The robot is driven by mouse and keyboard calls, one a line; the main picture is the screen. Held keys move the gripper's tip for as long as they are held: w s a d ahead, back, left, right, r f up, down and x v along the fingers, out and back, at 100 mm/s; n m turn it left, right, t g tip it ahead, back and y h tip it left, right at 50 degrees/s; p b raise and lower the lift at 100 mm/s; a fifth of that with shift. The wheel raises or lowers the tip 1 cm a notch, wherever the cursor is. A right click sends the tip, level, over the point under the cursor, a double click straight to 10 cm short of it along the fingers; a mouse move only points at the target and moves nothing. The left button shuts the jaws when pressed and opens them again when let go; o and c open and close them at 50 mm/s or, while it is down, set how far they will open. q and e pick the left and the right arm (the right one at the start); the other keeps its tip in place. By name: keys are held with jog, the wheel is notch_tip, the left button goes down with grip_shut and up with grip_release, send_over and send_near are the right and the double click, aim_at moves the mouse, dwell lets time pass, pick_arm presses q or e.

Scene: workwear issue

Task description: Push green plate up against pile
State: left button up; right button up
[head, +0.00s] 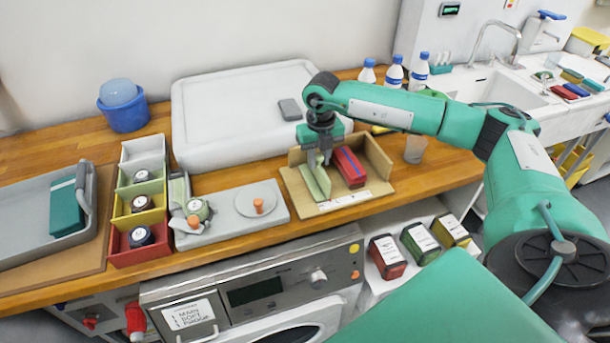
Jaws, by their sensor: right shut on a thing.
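The green plate (314,183) is a thin light-green upright board on the left side of a wooden corner tray (328,206). The pile (348,167), red with a blue strip, lies just right of the plate in the tray. A narrow gap seems to show between plate and pile at the front; the far part is hidden by the gripper. My right gripper (319,160) points down over the tray, shut on the green plate near its upper edge. My left gripper is not in view.
A grey board with a round disc (256,198) and orange knob lies left of the tray. Colored bins (140,250) stand farther left. A big white lid (228,118) lies behind. A clear cup (415,150) stands right. The counter's front edge is close before the tray.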

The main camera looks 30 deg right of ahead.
jog(key=shift+s+d+b, duration=0.3)
jog(key=shift+s+d, duration=0.15)
jog(key=shift+d, duration=1.35)
jog(key=shift+s+d+b, duration=0.25)
jog(key=shift+s+d, duration=0.2)
jog(key=shift+d, duration=1.35)
jog(key=shift+s+d+b, duration=0.3)
jog(key=shift+s+d, duration=0.15)
jog(key=shift+d, duration=1.35)
jog(key=o, duration=0.6)
notch_tip(320, 180, up, 8)
jog(key=p, duration=0.5)
